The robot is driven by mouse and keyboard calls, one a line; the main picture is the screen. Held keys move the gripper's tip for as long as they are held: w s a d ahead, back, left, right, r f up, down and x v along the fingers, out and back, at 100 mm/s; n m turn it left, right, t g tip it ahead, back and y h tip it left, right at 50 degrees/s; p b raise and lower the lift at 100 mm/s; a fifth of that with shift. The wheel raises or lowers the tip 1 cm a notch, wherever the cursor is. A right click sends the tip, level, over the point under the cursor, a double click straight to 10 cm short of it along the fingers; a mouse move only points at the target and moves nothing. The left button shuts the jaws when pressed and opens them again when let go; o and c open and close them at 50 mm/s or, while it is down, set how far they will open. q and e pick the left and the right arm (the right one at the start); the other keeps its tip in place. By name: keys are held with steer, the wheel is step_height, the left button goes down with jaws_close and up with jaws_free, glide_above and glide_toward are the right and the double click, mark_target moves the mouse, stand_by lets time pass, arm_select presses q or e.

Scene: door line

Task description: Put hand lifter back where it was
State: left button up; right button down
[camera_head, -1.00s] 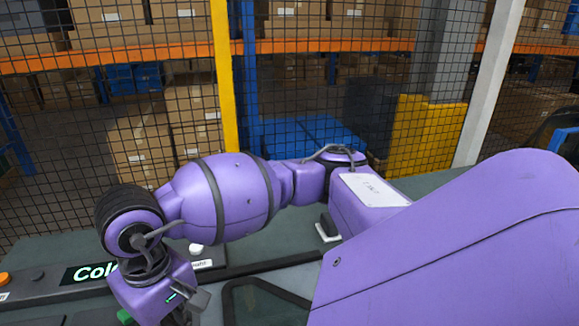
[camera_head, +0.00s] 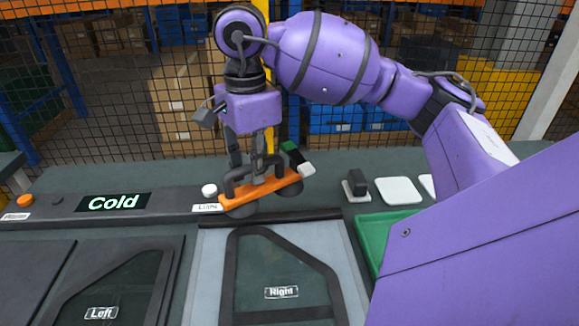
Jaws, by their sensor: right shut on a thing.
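The hand lifter (camera_head: 264,192) is an orange bar with a dark handle and dark round cups below. My right gripper (camera_head: 256,168) is shut on its handle from above. The lifter is slightly tilted, its right end higher. It shows in front of the console's right end, just beyond the far edge of the panel labelled Right (camera_head: 282,293). I cannot tell whether its cups touch anything. My left gripper is not in view.
A dark console with a lit Cold sign (camera_head: 113,202), an orange button (camera_head: 25,200) and a white button (camera_head: 209,190) runs along the left. The Left panel (camera_head: 101,313) lies nearer. White pads (camera_head: 398,190) and a green tray (camera_head: 372,238) are right. Mesh fence (camera_head: 180,100) stands behind.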

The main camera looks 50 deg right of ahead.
steer(key=shift+w+d+r+m, duration=0.1)
steer(key=shift+d+r+m, duration=0.05)
steer(key=shift+d+m, duration=0.3)
steer(key=shift+w+d+f+p, duration=0.2)
steer(key=shift+w+d+f, duration=0.7)
steer(key=shift+d+f, duration=1.25)
steer(key=shift+w+d+f+p, duration=0.25)
steer(key=shift+w+d+f, duration=0.6)
steer(key=shift+d+f, duration=1.25)
steer(key=shift+w+d+f+p, duration=0.2)
steer(key=shift+w+d+f, duration=0.7)
steer(key=shift+d+f, duration=1.2)
steer(key=shift+f, duration=0.15)
steer(key=c, duration=1.7)
jaws_free()
